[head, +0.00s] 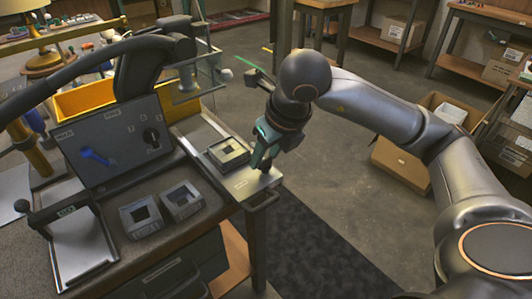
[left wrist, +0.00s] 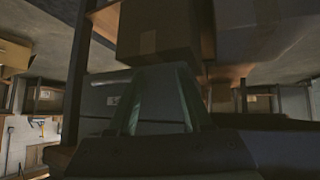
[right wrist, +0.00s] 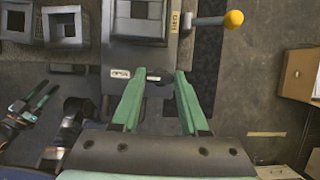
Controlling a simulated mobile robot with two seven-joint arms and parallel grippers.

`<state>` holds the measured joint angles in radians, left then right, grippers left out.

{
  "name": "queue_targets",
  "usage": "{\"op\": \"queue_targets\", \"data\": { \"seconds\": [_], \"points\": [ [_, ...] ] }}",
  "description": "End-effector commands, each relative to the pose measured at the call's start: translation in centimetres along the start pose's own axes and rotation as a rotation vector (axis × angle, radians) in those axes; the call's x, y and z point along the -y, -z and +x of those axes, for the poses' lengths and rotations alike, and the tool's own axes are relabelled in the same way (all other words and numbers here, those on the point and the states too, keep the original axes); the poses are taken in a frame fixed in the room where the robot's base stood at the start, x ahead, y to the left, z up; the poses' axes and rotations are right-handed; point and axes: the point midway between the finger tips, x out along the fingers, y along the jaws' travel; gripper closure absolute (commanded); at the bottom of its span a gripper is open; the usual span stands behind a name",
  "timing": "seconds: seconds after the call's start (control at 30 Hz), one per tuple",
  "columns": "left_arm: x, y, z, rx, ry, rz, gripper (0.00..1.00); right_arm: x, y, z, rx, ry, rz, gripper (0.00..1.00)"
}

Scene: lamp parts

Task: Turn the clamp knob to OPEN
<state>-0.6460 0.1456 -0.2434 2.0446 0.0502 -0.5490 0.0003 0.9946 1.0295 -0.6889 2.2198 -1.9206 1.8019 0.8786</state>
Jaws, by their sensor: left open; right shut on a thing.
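The clamp knob (right wrist: 157,77) is a small dark part at the edge of the grey clamp plate. A pale label (right wrist: 119,73) beside it seems to read OPEN. My right gripper (right wrist: 157,73) has its green fingers on either side of the knob, shut on it. The knob's pointing direction is too small to tell. In the head view my right gripper (head: 262,163) is low at the plate's right end and hides the knob.
A square fixture (head: 229,152) sits on the clamp plate. Two square grey blocks (head: 140,216) (head: 181,200) lie on the bench. A dark panel (head: 112,141) with a blue handle (head: 95,156) stands behind. A yellow-ball lever (right wrist: 233,19) sticks out beyond the plate. The floor at right is partly clear.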

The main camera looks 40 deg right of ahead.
Motion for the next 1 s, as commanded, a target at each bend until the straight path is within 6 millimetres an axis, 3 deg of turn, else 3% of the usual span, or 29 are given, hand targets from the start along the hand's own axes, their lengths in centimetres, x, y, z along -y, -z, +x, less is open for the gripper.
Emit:
{"op": "queue_targets", "data": {
  "seconds": [0.03,0.07,0.3,0.67,1.0],
  "points": [
    [0.0,0.0,0.0,0.0,0.0,0.0,0.5,0.1,0.0,0.0,0.0,0.002,0.003,1.0],
    [0.0,0.0,0.0,0.0,0.0,0.0,0.5,0.1,0.0,0.0,0.0,0.001,0.004,0.53],
    [0.0,0.0,0.0,0.0,0.0,0.0,0.5,0.0,0.0,0.0,0.0,0.0,0.002,0.26],
    [0.0,0.2,-0.1,-0.001,0.0,0.0,0.5,0.0,-0.1,-0.9,0.003,-0.001,0.001,0.26],
    [-0.3,0.9,-0.9,0.003,-0.003,-0.001,0.5,0.0,-0.2,-7.9,0.007,-0.001,0.0,0.26]
  ]
}}
